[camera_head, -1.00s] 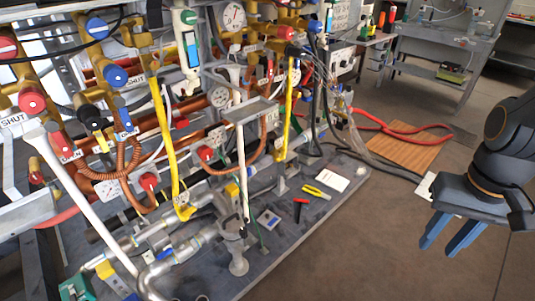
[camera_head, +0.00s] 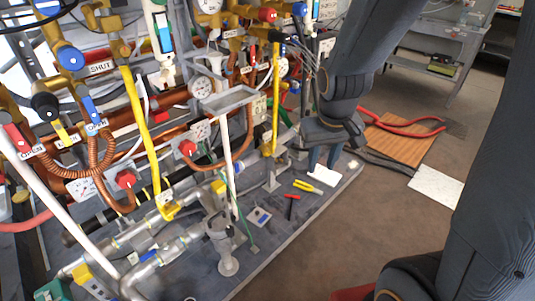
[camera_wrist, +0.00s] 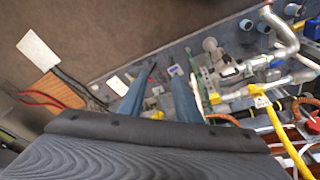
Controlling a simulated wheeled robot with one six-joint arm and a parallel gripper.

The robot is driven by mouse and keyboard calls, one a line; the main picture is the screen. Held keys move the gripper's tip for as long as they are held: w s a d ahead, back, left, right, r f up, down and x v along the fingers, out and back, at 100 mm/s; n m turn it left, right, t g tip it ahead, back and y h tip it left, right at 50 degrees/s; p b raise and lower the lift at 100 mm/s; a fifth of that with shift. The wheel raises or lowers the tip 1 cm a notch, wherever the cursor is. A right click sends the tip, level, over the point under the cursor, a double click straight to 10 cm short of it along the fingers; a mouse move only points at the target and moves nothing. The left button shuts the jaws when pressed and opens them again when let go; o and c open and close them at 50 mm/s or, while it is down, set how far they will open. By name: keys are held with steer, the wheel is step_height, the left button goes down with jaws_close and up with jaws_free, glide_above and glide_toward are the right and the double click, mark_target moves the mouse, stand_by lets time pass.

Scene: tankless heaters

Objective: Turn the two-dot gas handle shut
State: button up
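Two yellow gas pipes run down the rack, a left one (camera_head: 139,120) and a right one (camera_head: 275,90). The left one ends in a yellow fitting (camera_head: 170,211) by the grey pipes near the floor; a yellow pipe (camera_wrist: 284,138) also shows in the wrist view. I cannot make out two dots on any handle, so I cannot tell which handle is the two-dot one. My gripper (camera_head: 321,158) points down in front of the rack's right end, right of the right yellow pipe. In the wrist view my gripper (camera_wrist: 160,98) has its blue fingers apart, with nothing held.
A dark base plate (camera_head: 275,235) carries yellow-handled pliers (camera_head: 307,187), a red-handled tool (camera_head: 291,206) and a white card (camera_head: 321,174). A white post (camera_head: 225,160) holds a small tray.

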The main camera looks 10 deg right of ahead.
mark_target(274, 148)
steer(key=w+d+f+n+t+y+b, duration=0.1)
steer(key=w+f+t+b, duration=0.35)
steer(key=w, duration=0.65)
steer(key=w+d+f+n+t+b, duration=0.15)
steer(key=w+f+b, duration=0.35)
steer(key=w+f, duration=0.5)
steer(key=w+d+f+t+y+b, duration=0.15)
steer(key=w+f+b, duration=0.3)
steer(key=w, duration=0.85)
steer(key=w+a+f+n+t+y+b, duration=0.1)
steer(key=w+f+n+t+y+b, duration=0.1)
steer(key=w+f+y+b, duration=0.4)
steer(key=w+a+f+n+t+y+b, duration=0.1)
steer(key=w+f+n+t+y+b, duration=0.2)
steer(key=f+b, duration=0.6)
steer(key=shift+m+g, duration=0.25)
steer(key=shift+f+b+x, duration=0.2)
steer(key=shift+b+x, duration=0.3)
steer(key=shift+x, duration=1.45)
steer(key=shift+f+b+x, duration=0.2)
steer(key=shift+b+x, duration=0.3)
steer(key=shift+x, duration=1.45)
steer(key=shift+w+d, duration=0.1)
steer(key=shift+d, duration=0.1)
jaws_close()
